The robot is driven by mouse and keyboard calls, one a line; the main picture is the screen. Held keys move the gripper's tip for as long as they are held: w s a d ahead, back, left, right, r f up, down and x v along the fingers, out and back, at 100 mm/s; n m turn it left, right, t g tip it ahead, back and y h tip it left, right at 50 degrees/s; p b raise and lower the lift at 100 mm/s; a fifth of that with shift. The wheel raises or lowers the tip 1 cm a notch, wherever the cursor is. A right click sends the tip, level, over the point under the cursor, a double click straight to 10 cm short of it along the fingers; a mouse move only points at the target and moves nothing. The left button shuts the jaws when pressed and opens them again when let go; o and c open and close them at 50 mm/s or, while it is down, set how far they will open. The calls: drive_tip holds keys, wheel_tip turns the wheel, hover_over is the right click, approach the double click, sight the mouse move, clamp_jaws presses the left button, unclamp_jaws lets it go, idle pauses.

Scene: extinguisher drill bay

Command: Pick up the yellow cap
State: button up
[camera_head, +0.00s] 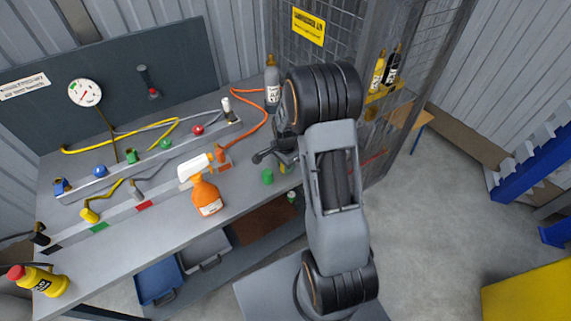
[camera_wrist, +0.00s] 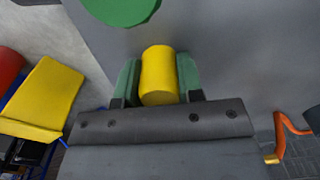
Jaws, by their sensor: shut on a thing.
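The yellow cap (camera_wrist: 158,75) is a small yellow cylinder in the wrist view. My gripper (camera_wrist: 158,80) has its two green fingers on either side of it, shut on it. In the head view my gripper (camera_head: 285,160) is over the right end of the grey bench, partly hidden by my arm. The cap is hardly visible there. A green cylinder (camera_head: 267,176) stands on the bench just beside my gripper. A green round top (camera_wrist: 120,8) also shows beyond the cap in the wrist view. I cannot tell whether the cap touches the bench.
An orange and white spray bottle (camera_head: 206,195) stands on the bench (camera_head: 130,245) left of my gripper. A grey bottle (camera_head: 271,80) and an orange hose (camera_head: 262,112) are behind. A mesh cage (camera_head: 340,40) rises at the back right. Open floor (camera_head: 440,200) lies right.

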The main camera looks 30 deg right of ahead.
drive_tip(key=shift+r, duration=0.15)
drive_tip(key=shift+r, duration=0.25)
wheel_tip(320, 180, up, 2)
drive_tip(key=shift+r, duration=0.1)
drive_tip(key=s+d+r+b, duration=0.1)
drive_tip(key=s+d+r, duration=0.4)
drive_tip(key=s+r, duration=0.5)
drive_tip(key=s, duration=0.3)
